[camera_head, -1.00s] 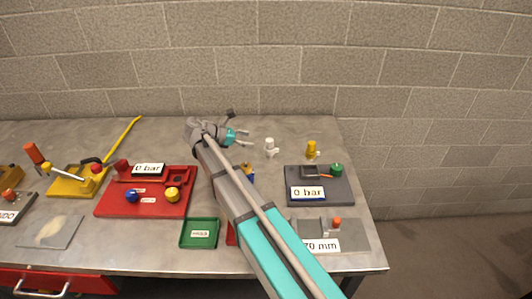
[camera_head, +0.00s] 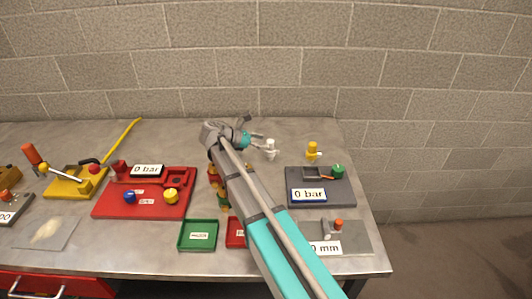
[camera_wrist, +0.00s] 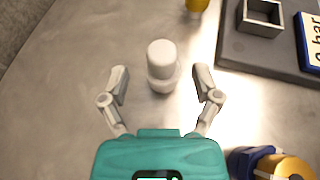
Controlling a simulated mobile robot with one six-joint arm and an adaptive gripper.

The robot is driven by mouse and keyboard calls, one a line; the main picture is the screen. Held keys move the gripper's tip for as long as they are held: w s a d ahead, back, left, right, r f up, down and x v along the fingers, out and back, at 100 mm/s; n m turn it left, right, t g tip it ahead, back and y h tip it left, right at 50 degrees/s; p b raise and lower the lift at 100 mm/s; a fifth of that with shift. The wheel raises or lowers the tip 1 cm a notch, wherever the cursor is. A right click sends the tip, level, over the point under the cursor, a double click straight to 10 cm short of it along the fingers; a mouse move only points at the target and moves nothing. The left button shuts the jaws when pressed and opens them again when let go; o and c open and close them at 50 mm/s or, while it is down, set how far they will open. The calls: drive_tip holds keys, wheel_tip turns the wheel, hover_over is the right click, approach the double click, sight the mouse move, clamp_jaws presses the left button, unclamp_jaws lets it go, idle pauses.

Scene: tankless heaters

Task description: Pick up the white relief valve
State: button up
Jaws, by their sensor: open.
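The white relief valve (camera_head: 270,146) stands upright on the metal table, toward the back right. In the wrist view the white valve (camera_wrist: 162,66) is ahead of my gripper, near the midline between the fingers. My gripper (camera_wrist: 161,84) is open, with one finger on each side of the valve's near end and a gap to both. In the head view my gripper (camera_head: 262,146) reaches the valve from the left. The head view does not show clearly whether the fingers touch it.
A yellow valve (camera_head: 312,150) stands to the right, near a dark grey block (camera_head: 340,188) with a "0 bar" label. In the wrist view a blue and brass part (camera_wrist: 262,165) lies close to my gripper's right. A red fixture (camera_head: 105,205) sits left; open table lies behind it.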

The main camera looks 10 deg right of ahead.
sight(270, 143)
drive_tip(key=shift+b+x, duration=0.45)
drive_tip(key=shift+x, duration=1.2)
drive_tip(key=shift+c, duration=0.3)
clamp_jaws()
